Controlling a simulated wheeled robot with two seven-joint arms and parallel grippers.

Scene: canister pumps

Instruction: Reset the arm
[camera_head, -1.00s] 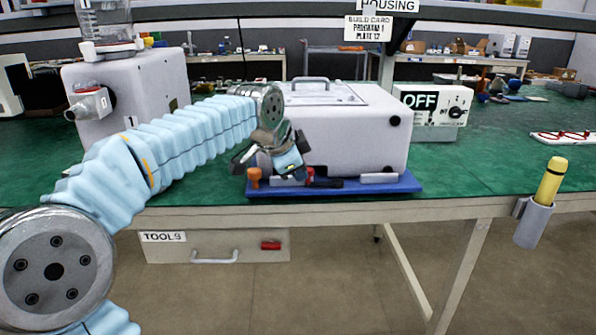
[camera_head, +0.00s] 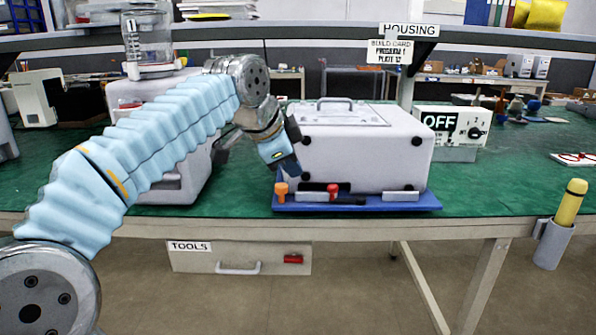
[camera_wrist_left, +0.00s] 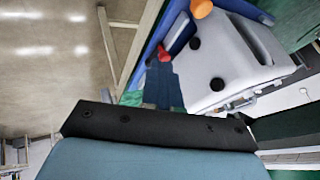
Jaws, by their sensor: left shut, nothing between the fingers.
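My left arm comes in from the left in the head view, in a pale blue ribbed sleeve. My left gripper (camera_head: 288,163) is shut and empty. It appears over the left front edge of the white housing (camera_head: 370,150), above the blue tray (camera_head: 425,203); I cannot tell whether it touches the housing. In the left wrist view, a dark bar and blue part of my wrist cover the lower part, and the housing (camera_wrist_left: 225,65) shows beyond. My right gripper is not in view.
Orange (camera_head: 281,189) and red-handled (camera_head: 333,190) tools sit at the tray's front. An OFF switch box (camera_head: 452,127) stands right of the housing. A yellow-topped tool (camera_head: 571,203) sits in a holder at the bench edge. A pump with a clear canister (camera_head: 150,42) stands behind my arm.

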